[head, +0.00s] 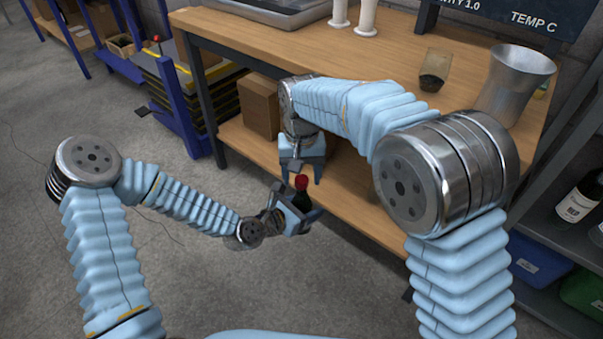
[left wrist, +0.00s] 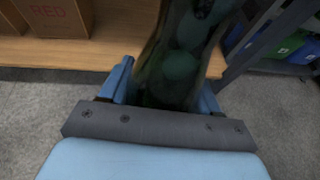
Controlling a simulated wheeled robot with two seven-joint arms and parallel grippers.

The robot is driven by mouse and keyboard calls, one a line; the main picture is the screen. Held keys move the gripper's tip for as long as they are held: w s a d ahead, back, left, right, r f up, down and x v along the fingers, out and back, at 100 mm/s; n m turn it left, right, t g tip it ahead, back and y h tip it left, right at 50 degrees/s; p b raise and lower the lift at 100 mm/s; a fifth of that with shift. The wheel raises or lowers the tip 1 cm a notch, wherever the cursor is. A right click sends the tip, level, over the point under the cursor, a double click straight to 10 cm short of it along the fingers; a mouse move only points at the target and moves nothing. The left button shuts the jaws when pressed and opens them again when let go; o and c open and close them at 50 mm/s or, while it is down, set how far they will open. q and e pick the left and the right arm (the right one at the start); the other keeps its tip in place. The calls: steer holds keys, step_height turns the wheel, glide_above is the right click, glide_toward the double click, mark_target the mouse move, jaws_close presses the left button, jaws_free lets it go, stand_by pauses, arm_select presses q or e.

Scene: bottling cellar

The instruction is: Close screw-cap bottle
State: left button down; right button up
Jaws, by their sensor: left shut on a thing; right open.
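My left gripper (head: 298,220) is shut on a dark bottle (head: 302,198), held roughly upright in front of the bench. A red cap (head: 301,182) shows at the bottle's top; I cannot tell whether it is screwed tight. My right gripper (head: 301,178) points down from above, open, with its fingers on either side of the red cap and apparently apart from it. In the left wrist view the dark green glass bottle (left wrist: 180,60) stands between the fingers of my left gripper (left wrist: 165,90). Its top is out of that view.
The wooden bench (head: 430,165) is behind the grippers. A cardboard box (head: 260,105) sits on its lower shelf. A metal pitcher (head: 515,85) and a tilted small vessel (head: 435,68) are on top. A rack at right holds a labelled bottle (head: 578,200).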

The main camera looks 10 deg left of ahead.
step_height(320, 180, up, 12)
stand_by(0.4)
steer(key=shift+f, duration=0.1)
stand_by(0.3)
steer(key=w+d+f+m+t+y, duration=0.1)
steer(key=w+d+f, duration=0.15)
steer(key=f, duration=0.65)
steer(key=w+d+f+t+y, duration=0.1)
steer(key=d+f, duration=0.2)
steer(key=f, duration=0.5)
steer(key=w+d+f+m+y, duration=0.1)
steer(key=d+f, duration=0.2)
steer(key=f, duration=0.6)
steer(key=s+d+f+m, duration=0.1)
steer(key=s+d+f, duration=0.5)
steer(key=s+f, duration=0.6)
steer(key=s+d+f+g+y, duration=0.1)
steer(key=s+f, duration=0.3)
steer(key=s, duration=0.7)
steer(key=shift+s+d+f, duration=0.3)
steer(key=shift+s+d, duration=0.05)
steer(key=shift+s, duration=0.05)
